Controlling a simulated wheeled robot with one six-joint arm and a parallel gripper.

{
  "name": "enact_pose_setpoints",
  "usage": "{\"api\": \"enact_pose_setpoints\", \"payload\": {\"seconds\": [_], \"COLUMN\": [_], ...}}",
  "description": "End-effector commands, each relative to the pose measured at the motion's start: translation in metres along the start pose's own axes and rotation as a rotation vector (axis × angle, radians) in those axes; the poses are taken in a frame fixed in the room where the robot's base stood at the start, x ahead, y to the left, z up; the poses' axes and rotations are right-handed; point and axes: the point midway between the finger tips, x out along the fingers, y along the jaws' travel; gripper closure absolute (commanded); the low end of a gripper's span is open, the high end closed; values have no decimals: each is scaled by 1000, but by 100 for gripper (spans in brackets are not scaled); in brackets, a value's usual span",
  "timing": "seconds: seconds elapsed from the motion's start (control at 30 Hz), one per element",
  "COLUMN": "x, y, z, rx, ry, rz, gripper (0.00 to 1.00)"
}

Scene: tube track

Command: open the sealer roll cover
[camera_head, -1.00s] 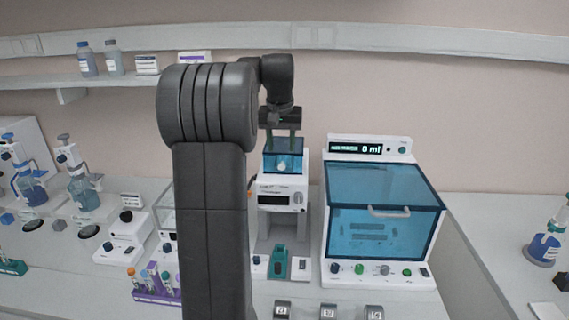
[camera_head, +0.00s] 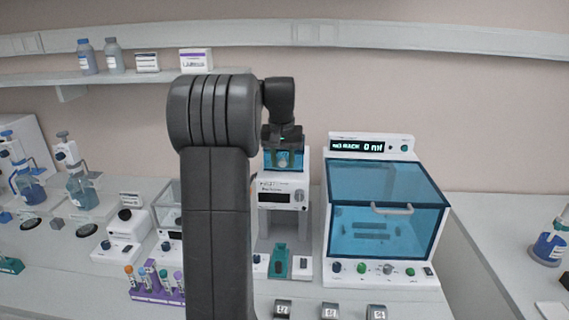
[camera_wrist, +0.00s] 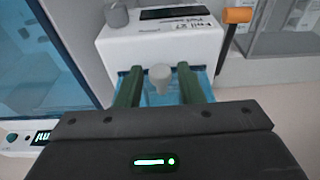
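The sealer (camera_head: 277,184) is a white machine on the bench with a dark display and a knob on its front. Its translucent blue roll cover (camera_head: 284,166) is on top, with a pale round knob. The cover looks closed. In the wrist view the pale knob (camera_wrist: 160,76) stands between the two green fingers of my gripper (camera_wrist: 159,84). The fingers are apart, with a visible gap on each side of the knob. The blue cover (camera_wrist: 148,97) shows behind them and is partly hidden by my gripper. In the head view my gripper (camera_head: 283,148) is at the cover.
A white machine with a large blue lid (camera_head: 383,213) and handle stands close to the right of the sealer. A glass-sided balance (camera_head: 168,210) is to the left. A purple tube rack (camera_head: 157,288) sits at the front left. A shelf (camera_head: 130,78) with bottles runs behind.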

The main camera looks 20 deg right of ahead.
Motion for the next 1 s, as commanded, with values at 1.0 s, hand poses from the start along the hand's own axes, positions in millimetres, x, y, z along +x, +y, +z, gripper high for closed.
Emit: {"api": "enact_pose_setpoints", "payload": {"seconds": [1.0], "x": [-28], "y": [0], "z": [-17], "rx": [0], "ry": [2], "rz": [0], "gripper": [91]}}
